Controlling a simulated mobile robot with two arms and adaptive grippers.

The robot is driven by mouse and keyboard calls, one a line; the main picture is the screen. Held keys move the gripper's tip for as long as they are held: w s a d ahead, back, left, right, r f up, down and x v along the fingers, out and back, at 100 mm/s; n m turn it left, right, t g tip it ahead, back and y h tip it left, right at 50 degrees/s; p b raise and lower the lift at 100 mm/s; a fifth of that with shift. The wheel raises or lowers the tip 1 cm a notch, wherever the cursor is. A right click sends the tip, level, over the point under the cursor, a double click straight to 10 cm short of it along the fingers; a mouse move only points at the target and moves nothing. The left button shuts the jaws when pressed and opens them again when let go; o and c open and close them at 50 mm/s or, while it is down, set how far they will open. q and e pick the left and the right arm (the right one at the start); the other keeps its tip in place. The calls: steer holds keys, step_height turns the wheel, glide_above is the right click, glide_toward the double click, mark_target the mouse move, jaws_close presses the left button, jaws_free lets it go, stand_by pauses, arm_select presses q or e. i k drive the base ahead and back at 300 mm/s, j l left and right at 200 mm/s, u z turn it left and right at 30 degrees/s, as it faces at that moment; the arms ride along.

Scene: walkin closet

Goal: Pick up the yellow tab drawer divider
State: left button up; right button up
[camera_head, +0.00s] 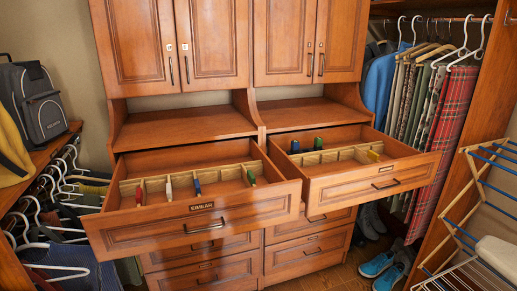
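The yellow tab (373,155) of a drawer divider shows in the right open drawer (400,170), toward the right end of a light wooden divider row (335,155). The tab is small, and most of the divider below it is hidden. Blue (295,146) and green (318,143) tabs stand farther back and left in the same drawer. Neither of my grippers is in view.
The left open drawer (200,225) holds dividers with red (138,196), white (168,189), blue (197,187) and green (251,178) tabs. Hanging clothes (440,120) and a drying rack (470,200) stand at right. A backpack (38,100) sits at left.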

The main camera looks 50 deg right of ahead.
mark_target(364, 158)
steer(key=z, duration=2.45)
